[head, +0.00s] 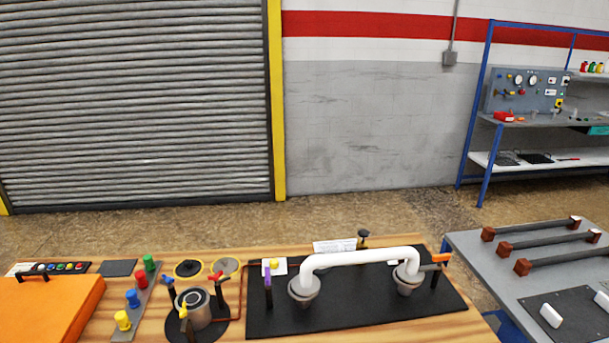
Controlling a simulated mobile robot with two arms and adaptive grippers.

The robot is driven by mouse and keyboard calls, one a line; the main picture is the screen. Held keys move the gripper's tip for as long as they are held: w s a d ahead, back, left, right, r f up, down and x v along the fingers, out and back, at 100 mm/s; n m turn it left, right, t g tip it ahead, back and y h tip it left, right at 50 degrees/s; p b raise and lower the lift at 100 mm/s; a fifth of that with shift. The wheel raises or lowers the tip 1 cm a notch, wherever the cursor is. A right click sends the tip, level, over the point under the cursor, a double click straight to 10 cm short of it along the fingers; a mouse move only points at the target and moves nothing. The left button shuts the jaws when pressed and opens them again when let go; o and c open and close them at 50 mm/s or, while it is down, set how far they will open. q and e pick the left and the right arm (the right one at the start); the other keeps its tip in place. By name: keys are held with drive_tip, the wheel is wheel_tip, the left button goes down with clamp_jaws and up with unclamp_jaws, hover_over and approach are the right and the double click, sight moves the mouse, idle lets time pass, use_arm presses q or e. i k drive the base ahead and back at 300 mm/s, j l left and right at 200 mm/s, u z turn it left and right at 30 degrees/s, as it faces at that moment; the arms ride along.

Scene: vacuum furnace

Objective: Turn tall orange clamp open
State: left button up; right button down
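An orange-handled clamp (441,257) stands at the right end of the black mat (345,317), beside the right foot of the white pipe (360,257). Its orange handle lies roughly level on top of a dark upright post. A purple-handled clamp (267,274) stands upright at the pipe's left end. Neither of my grippers is in view, and nothing touches the orange clamp.
A metal cylinder (194,306) with red and yellow handles around it stands left of the mat. Colored knobs (132,298) and an orange lid (48,306) are further left. A grey table (485,257) with dark bars stands at right.

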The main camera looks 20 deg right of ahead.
sight(439, 258)
drive_tip(key=z, duration=1.55)
